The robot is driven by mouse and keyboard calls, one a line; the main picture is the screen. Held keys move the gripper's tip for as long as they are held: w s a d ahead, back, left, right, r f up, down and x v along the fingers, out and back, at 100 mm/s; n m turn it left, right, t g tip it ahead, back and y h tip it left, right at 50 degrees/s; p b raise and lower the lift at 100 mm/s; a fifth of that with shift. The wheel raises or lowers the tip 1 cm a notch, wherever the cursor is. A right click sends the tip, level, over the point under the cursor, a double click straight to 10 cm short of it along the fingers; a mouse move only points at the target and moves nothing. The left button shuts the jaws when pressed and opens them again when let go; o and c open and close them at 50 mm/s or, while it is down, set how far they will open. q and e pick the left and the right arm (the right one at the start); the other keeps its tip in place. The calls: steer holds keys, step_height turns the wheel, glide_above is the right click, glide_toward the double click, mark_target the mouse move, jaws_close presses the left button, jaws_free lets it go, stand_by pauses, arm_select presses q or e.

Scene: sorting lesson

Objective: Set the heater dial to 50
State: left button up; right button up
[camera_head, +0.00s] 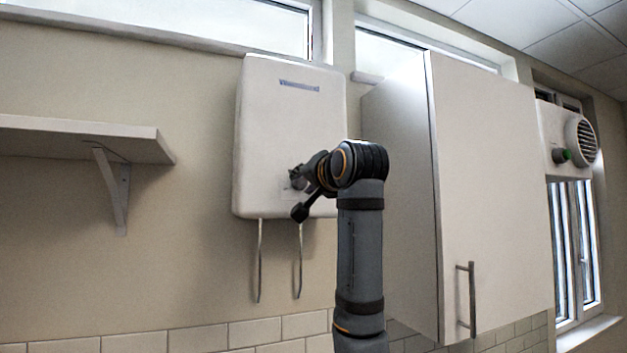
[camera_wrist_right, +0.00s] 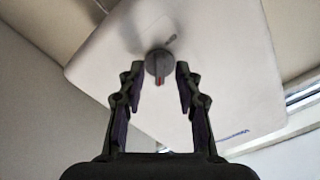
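The white heater (camera_head: 285,120) hangs on the wall in the middle of the head view. In the right wrist view the heater (camera_wrist_right: 228,62) fills much of the picture. Its round grey dial (camera_wrist_right: 158,62) has a red mark on it. My right gripper (camera_wrist_right: 158,78) is open, with one finger on each side of the dial and a gap on both sides. In the head view my right gripper (camera_head: 298,180) is at the heater's lower front and hides most of the dial. The numbers around the dial are too small to read. My left gripper is not in view.
A tall white cupboard (camera_head: 490,180) with a bar handle (camera_head: 466,298) stands right of the heater. A shelf (camera_head: 75,138) on a bracket is at the left. Two pipes (camera_head: 259,262) hang below the heater. A vent unit (camera_head: 566,140) is at the far right.

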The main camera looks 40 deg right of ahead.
steer(key=v, duration=1)
steer(key=shift+s, duration=0.3)
steer(key=shift+d, duration=0.1)
steer(key=shift+s, duration=0.1)
